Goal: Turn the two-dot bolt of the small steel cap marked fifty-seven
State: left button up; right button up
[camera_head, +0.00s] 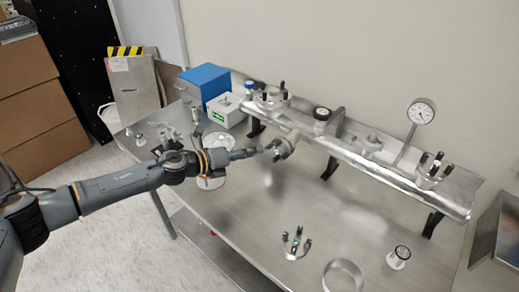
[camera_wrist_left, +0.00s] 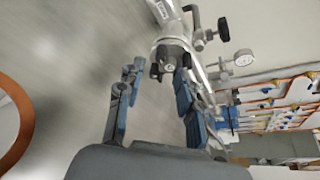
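A small steel cap (camera_head: 285,147) sits at the end of a short pipe angled down from the steel manifold. In the left wrist view the flanged cap (camera_wrist_left: 172,45) shows dark bolt knobs around it; one bolt (camera_wrist_left: 155,70) lies between my fingertips in the picture. Neither the number fifty-seven nor any dots can be read. My left gripper (camera_head: 257,150) points at the cap from the left. In the left wrist view my left gripper (camera_wrist_left: 157,78) has its fingers apart, just short of or around the bolt; contact cannot be told. My right gripper is not in view.
The long manifold (camera_head: 375,165) runs along the back of the steel table (camera_head: 240,215), with a gauge (camera_head: 421,111) at right. A clawed part (camera_head: 295,243), a ring (camera_head: 343,276) and a small jar (camera_head: 398,257) stand in front.

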aim_at(266, 150)
pick_arm(q)
jog(key=shift+x, duration=1.9)
jog(key=shift+s, duration=0.1)
grip_shut()
